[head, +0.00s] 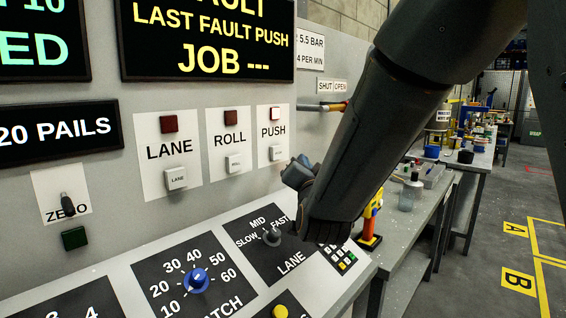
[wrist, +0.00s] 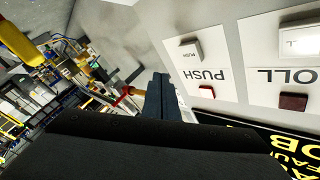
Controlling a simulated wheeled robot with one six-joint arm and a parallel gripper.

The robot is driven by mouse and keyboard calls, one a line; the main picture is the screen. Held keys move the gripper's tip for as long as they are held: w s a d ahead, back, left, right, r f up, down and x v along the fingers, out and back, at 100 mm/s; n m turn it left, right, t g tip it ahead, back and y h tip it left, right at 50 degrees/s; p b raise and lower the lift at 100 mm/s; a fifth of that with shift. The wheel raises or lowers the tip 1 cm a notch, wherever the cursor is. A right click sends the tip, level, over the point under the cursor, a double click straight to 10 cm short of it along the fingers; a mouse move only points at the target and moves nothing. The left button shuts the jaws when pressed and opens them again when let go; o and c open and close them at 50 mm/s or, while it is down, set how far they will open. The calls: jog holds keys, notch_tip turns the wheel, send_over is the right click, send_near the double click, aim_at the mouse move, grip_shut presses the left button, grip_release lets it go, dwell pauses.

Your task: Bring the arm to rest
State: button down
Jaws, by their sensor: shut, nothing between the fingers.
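My arm (head: 385,125) reaches down from the top right of the head view, in front of the control panel (head: 225,75). My gripper (head: 300,168) is at its lower end, folded in beside the PUSH plate and partly hidden by the wrist. In the wrist view the dark fingers of my gripper (wrist: 160,84) are together and hold nothing. They stand apart from the PUSH button (wrist: 190,50), which is to their right there.
The sloping desk with the blue batch knob (head: 195,280) and the lane selector (head: 271,236) lies below my arm. A SHUT/OPEN valve handle (head: 334,106) sticks out behind it. Workbenches (head: 445,190) stand to the right; the floor (head: 480,240) beyond is open.

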jog(key=s+d+f+n+g, duration=0.1)
jog(key=s+d+f+g, duration=0.2)
jog(key=f, duration=0.3)
jog(key=s+d+f+n+g+h, duration=0.1)
jog(key=s+d+f+g, duration=0.2)
jog(key=d+f, duration=0.2)
jog(key=s+d+f+n+g, duration=0.2)
jog(key=s+d+f+g, duration=0.1)
jog(key=f, duration=0.4)
jog(key=shift+s+d+f+g, duration=0.35)
jog(key=shift+s+d+g, duration=0.05)
jog(key=shift+s, duration=0.05)
jog(key=s+d+f+g, duration=0.2)
jog(key=s+g, duration=0.1)
jog(key=s, duration=0.4)
jog(key=s+d+f+n+g+h, duration=0.1)
jog(key=s+d+f+g, duration=0.1)
jog(key=s, duration=0.4)
jog(key=s+d+f+g, duration=0.3)
jog(key=s+f+g, duration=0.1)
jog(key=s, duration=0.3)
jog(key=shift+s+n, duration=0.3)
jog(key=shift+n, duration=0.1)
